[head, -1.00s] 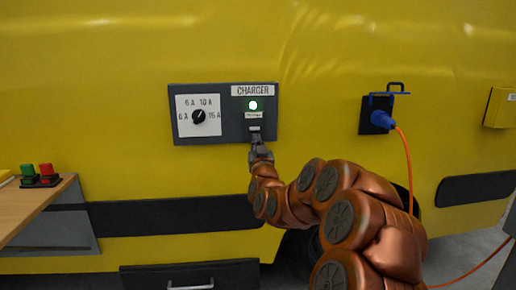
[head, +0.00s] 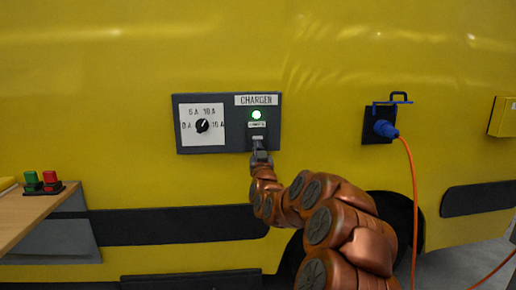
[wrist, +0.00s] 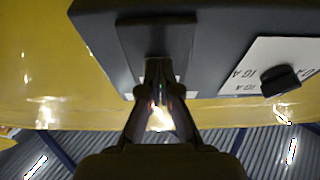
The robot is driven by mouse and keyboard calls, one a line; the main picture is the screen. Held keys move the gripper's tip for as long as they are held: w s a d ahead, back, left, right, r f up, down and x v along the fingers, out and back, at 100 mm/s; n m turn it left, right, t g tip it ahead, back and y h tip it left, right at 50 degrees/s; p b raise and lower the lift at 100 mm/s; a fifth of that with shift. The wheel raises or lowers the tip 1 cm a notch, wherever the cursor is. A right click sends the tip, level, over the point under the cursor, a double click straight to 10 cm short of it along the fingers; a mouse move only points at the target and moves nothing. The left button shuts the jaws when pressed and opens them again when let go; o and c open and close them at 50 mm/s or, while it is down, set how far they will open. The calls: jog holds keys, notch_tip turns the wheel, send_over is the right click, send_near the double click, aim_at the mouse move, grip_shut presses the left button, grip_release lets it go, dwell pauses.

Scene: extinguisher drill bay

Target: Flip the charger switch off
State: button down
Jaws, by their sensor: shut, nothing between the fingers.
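The charger panel (head: 239,140) is a dark box on the yellow wall, with a CHARGER label (head: 256,100) and a lit green lamp (head: 256,115). Small pale plates sit below the lamp; the switch lever cannot be made out. My gripper (head: 260,150) is shut and empty at the panel's lower edge, just under the lowest plate. In the wrist view my gripper (wrist: 158,66) has its fingertips together in front of a dark strip (wrist: 155,38) on the panel. Its fingers hide part of a white plate there. I cannot tell whether they touch.
A dial (head: 203,126) on a white plate is left of the lamp. A blue plug (head: 385,129) with an orange cable (head: 413,200) is at right. A bench (head: 35,215) with a green and a red button is at left.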

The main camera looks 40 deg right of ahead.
jog(key=shift+w+d+f+t+h+b, duration=0.2)
jog(key=shift+w+f+t+h+b, duration=0.1)
jog(key=shift+t+b, duration=0.3)
jog(key=shift+s, duration=0.1)
jog(key=v, duration=1.3)
jog(key=shift+a, duration=0.15)
dwell(0.5)
